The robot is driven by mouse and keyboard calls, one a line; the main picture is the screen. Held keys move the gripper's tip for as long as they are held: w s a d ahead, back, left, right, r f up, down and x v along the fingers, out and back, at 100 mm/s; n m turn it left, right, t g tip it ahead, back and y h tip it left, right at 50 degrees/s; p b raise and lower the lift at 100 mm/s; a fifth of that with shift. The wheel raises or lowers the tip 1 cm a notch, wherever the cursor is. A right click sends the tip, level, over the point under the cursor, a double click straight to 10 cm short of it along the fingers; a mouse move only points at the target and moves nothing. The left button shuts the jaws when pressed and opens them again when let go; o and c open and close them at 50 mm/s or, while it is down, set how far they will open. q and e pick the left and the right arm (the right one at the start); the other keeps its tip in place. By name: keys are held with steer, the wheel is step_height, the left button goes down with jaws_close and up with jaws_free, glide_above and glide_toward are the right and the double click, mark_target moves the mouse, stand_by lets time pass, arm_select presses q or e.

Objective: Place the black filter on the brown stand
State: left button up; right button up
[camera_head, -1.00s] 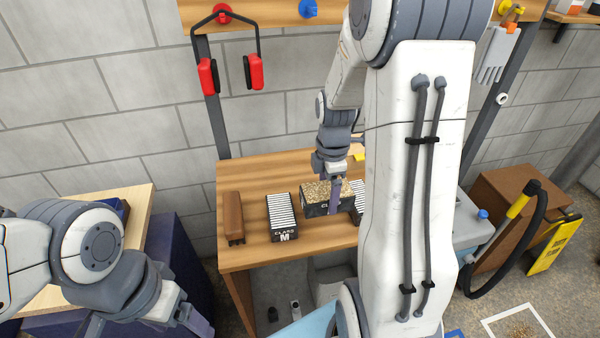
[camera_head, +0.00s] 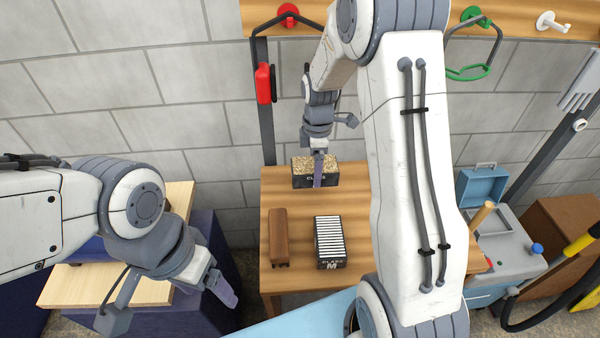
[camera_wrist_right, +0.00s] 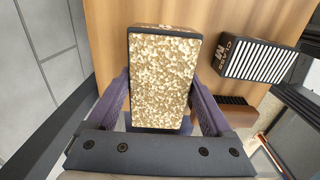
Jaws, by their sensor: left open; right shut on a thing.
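My right gripper (camera_head: 318,182) is shut on a black filter (camera_head: 302,182) with a speckled tan, clogged-looking face. It holds this filter near the table's back edge, seemingly raised. In the right wrist view, the fingers of the right gripper (camera_wrist_right: 158,100) grip the sides of the held filter (camera_wrist_right: 165,80). A clean black filter with white pleats (camera_head: 329,240), marked CLASS M, sits on the table; it also shows in the right wrist view (camera_wrist_right: 252,60). The brown stand (camera_head: 279,237) lies left of it and looks empty. My left gripper (camera_head: 222,288) is open, away from the table.
The wooden table (camera_head: 285,198) has clear surface behind the stand. A grey wall stands behind. Red ear defenders (camera_head: 264,84) hang at the back. A grey-blue machine (camera_head: 505,245) stands to the right. My right arm hides the table's right part.

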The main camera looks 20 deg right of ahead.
mark_target(298, 158)
steer(key=w+a, duration=0.1)
steer(key=w+a+f+p, duration=0.1)
steer(key=w, duration=0.1)
steer(key=w+a+f+p, duration=0.1)
steer(key=shift+w+a+f, duration=0.1)
steer(key=shift+w+f, duration=0.1)
steer(key=shift+w, duration=0.05)
step_height(298, 158, down, 4)
steer(key=shift+r+p, duration=0.15)
steer(key=shift+p, duration=0.3)
steer(key=shift+f, duration=0.45)
steer(key=shift+f, duration=0.1)
